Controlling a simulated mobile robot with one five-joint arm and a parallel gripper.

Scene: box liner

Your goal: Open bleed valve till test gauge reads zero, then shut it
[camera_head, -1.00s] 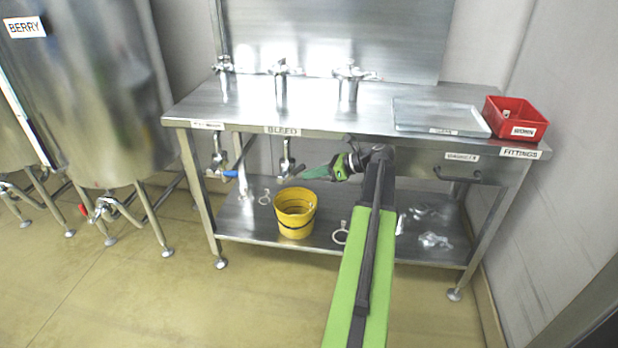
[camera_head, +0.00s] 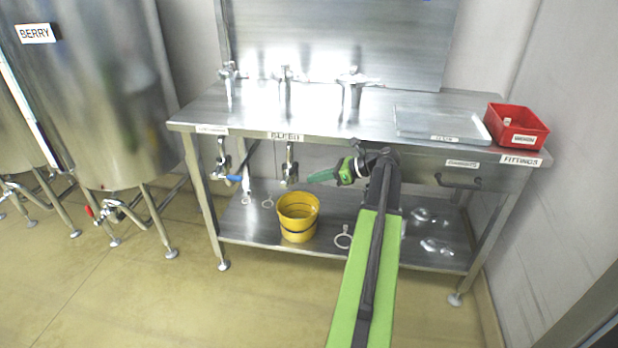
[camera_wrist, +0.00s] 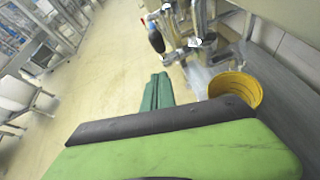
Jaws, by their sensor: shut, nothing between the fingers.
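The bleed valve (camera_head: 290,165) hangs under the bench front below the BLEED label (camera_head: 285,136). It is a small metal fitting, and its handle position is too small to tell. My gripper (camera_head: 310,179) has green fingers and points left, just right of the valve and apart from it. In the wrist view my gripper (camera_wrist: 160,76) is shut and empty, with metal valve fittings (camera_wrist: 195,42) ahead and to the upper right. I cannot make out a test gauge dial or its reading.
A yellow bucket (camera_head: 298,215) stands on the lower shelf below the valve. A blue-handled valve (camera_head: 228,176) hangs to the left. A drawer (camera_head: 458,172) is right of my arm. A tray (camera_head: 440,122) and red bin (camera_head: 517,127) sit on the bench. A BERRY tank (camera_head: 90,100) stands left.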

